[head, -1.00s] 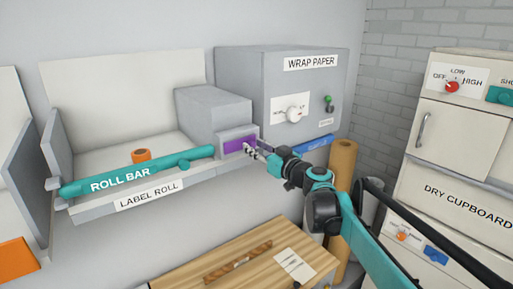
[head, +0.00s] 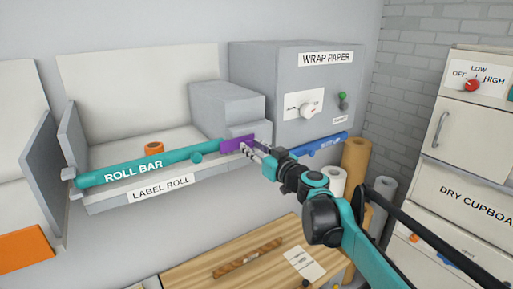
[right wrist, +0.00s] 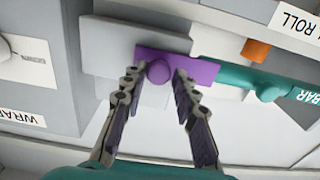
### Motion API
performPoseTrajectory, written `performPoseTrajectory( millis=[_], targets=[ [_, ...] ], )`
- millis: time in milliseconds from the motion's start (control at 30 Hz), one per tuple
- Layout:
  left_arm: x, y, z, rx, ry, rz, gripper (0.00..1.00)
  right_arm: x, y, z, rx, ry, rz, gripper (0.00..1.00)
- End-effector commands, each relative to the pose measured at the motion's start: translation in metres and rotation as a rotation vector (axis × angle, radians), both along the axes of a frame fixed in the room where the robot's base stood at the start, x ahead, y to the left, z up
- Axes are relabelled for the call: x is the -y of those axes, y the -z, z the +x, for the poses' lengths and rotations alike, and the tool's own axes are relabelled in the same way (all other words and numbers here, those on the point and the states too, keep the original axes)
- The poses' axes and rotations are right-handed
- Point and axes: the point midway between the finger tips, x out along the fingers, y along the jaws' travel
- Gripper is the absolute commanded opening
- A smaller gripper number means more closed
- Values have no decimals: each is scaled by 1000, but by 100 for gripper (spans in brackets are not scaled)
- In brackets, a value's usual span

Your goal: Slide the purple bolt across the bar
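The purple bolt (head: 234,144) is a flat bar with a round knob on the front of a grey block. In the right wrist view the bolt (right wrist: 205,71) has one end at the end of the teal roll bar (right wrist: 235,77); how far they overlap I cannot tell. The roll bar (head: 150,164) lies along the front of the label roll shelf. My right gripper (head: 247,148) is at the bolt. Its fingers (right wrist: 156,78) are apart, one on each side of the knob (right wrist: 158,72), with small gaps visible. My left gripper is out of view.
The wrap paper box (head: 300,95), with a dial and a green knob, stands right of the bolt. A blue bar (head: 325,145) is below it. An orange roll (head: 153,149) sits behind the roll bar. A wooden table (head: 200,273) is below.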

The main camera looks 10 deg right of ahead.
Motion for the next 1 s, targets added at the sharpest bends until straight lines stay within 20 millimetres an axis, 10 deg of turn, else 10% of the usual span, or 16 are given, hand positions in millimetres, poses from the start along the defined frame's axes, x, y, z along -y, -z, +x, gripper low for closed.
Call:
performPoseTrajectory(
  millis=[433,1000],
  targets=[
    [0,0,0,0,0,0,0,3,0,-7,0,1,0,45],
    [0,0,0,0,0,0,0,36,0,-105,0,1,-1,45]
  ],
)
